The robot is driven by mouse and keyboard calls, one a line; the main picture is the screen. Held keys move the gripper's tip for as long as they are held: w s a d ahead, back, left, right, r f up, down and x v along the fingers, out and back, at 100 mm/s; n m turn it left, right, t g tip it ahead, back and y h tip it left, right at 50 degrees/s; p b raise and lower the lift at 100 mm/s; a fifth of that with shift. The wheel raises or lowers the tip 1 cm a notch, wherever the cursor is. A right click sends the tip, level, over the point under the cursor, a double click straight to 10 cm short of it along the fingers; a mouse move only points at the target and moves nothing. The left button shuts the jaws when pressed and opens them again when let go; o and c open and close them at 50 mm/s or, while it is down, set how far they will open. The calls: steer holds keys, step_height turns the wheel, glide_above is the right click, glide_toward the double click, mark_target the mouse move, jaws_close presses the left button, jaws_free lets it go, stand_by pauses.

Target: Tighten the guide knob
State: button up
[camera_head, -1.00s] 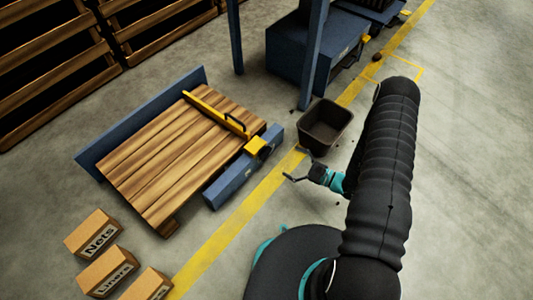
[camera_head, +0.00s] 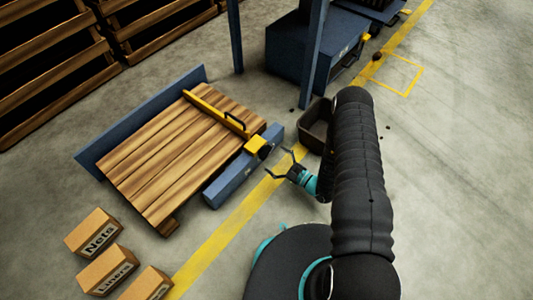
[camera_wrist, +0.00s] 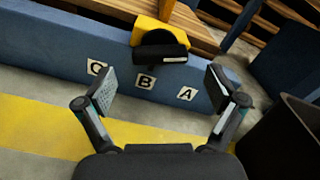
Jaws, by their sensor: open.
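The guide knob (camera_wrist: 160,53) is a black knob on the front of a yellow block (camera_wrist: 152,29), above the blue rail (camera_wrist: 45,45) in the wrist view. In the head view the yellow guide bar (camera_head: 213,109) lies across the wooden pallet (camera_head: 160,165), ending in the yellow block (camera_head: 256,145) at the blue rail. My gripper (camera_head: 279,164) is open and empty, to the right of the block and a little apart from it. In the wrist view my gripper (camera_wrist: 160,90) has its fingers spread, with the knob beyond and slightly above the gap between them.
White labels C, B and A (camera_wrist: 145,81) are on the blue rail below the knob. A dark bin (camera_head: 313,129) stands close to my arm. Cardboard boxes (camera_head: 92,233) stand at the lower left. A yellow line (camera_head: 215,240) runs along the open floor.

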mark_target(266, 153)
steer(key=shift+x, duration=2.45)
